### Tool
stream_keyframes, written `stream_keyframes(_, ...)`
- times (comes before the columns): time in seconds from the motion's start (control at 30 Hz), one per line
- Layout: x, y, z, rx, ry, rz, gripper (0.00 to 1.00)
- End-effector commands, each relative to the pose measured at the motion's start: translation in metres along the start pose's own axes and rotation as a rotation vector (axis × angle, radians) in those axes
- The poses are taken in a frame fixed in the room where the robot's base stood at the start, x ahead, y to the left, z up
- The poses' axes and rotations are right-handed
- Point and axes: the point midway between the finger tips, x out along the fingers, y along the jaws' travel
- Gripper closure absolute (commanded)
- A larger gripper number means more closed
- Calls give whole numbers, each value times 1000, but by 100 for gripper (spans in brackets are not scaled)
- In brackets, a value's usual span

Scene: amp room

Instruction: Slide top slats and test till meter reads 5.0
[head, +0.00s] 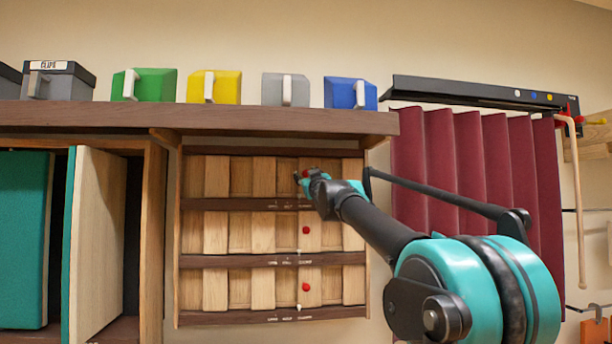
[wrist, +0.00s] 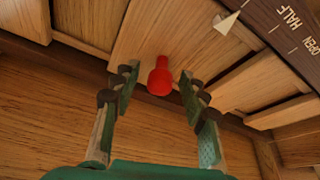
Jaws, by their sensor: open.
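A wooden slat panel (head: 214,232) on the wall holds three rows of slats with dark rails between them. The top-row slats (head: 216,176) are partly hidden by my arm at the right. My gripper (head: 304,178) is at the top row. In the wrist view my gripper (wrist: 155,85) is open, with its fingers on either side of a red knob (wrist: 160,78) on a slat; I cannot tell whether they touch it. The rail there (wrist: 285,25) reads "HALF" and "OPEN", with a white pointer (wrist: 226,22) near it. No meter reading is visible.
Red knobs also show on the middle row (head: 306,230) and bottom row (head: 306,287). A shelf (head: 240,117) above carries several coloured boxes. Maroon curtain-like folds (head: 465,165) hang at the right; teal and pale panels (head: 105,240) stand at the left.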

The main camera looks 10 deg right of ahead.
Motion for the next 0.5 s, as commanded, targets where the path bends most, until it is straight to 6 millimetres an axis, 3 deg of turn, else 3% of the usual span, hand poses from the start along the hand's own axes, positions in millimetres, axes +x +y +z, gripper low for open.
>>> stream_keyframes(0.4,7,0,0,0,0,0,56)
stream_keyframes(0.5,7,0,0,0,0,0,67)
